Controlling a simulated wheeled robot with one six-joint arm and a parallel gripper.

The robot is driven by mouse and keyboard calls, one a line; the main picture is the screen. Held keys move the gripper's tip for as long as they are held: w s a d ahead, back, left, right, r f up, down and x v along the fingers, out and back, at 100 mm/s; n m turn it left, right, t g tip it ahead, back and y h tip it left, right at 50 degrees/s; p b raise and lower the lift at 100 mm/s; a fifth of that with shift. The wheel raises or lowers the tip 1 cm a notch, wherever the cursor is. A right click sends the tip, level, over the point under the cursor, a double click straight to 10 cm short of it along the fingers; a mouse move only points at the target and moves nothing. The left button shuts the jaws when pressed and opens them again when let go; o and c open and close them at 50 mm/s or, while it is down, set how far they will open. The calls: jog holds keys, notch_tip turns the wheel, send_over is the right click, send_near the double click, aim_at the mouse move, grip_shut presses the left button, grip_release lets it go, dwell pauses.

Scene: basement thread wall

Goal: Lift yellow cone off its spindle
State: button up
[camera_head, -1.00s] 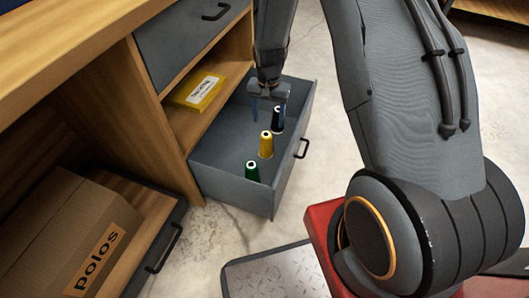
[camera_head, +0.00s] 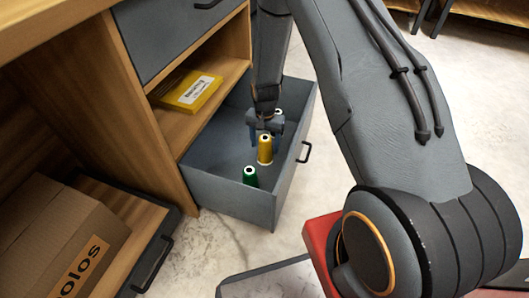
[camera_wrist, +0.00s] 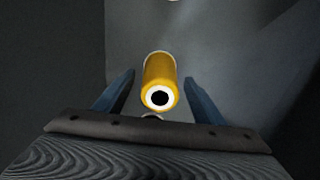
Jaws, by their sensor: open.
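The yellow cone (camera_head: 265,150) stands upright in the open grey drawer (camera_head: 228,194), between a green cone (camera_head: 250,175) in front and a dark cone behind. The dark cone is mostly hidden by my gripper; only its pale top (camera_head: 278,112) shows. My gripper (camera_head: 262,140) is open, pointing down just above and behind the yellow cone in the head view. In the wrist view the yellow cone (camera_wrist: 160,85) lies between the two blue fingers (camera_wrist: 160,97), with gaps on both sides. Its spindle is hidden.
A yellow box (camera_head: 187,91) lies on the shelf to the left.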

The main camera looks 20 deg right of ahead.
notch_tip(320, 180, down, 2)
jog(key=shift+f+b, duration=0.1)
jog(key=shift+b, duration=0.25)
jog(key=c, duration=1.2)
jog(key=shift+c, duration=0.2)
notch_tip(320, 180, up, 10)
jog(key=p, duration=0.4)
jog(key=shift+p, duration=0.3)
